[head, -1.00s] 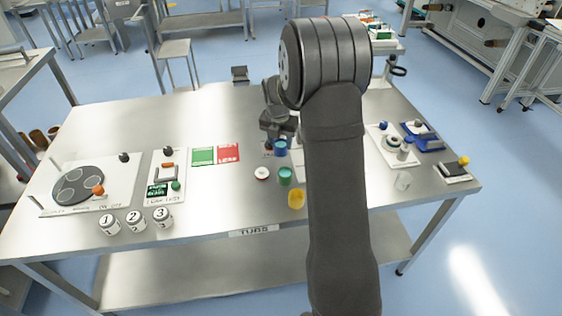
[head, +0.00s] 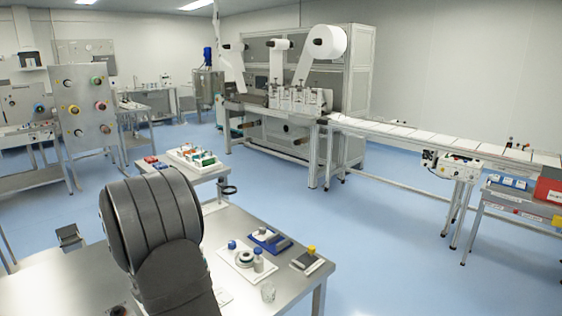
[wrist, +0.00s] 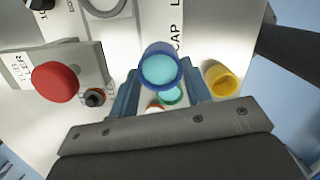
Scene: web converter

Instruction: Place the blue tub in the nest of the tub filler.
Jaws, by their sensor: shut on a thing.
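In the wrist view the blue tub (wrist: 147,50), with a pale turquoise inside, sits between the fingertips of my gripper (wrist: 160,78). The gripper is shut on it. A grey box with a red button (wrist: 55,82) and partly legible lettering ending in "ER" stands at the left; it may be the tub filler. A round ring (wrist: 104,12) on a pale panel is cut off at the top edge; I cannot tell whether it is the nest. In the head view my arm's bulk shows, but the gripper and tub do not.
A green tub (wrist: 172,99) shows behind the held tub, and a yellow tub (wrist: 220,80) stands to the right. A small dark knob (wrist: 94,97) is beside the red button. In the head view, a white plate with small parts (head: 242,268) lies on the table's right part.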

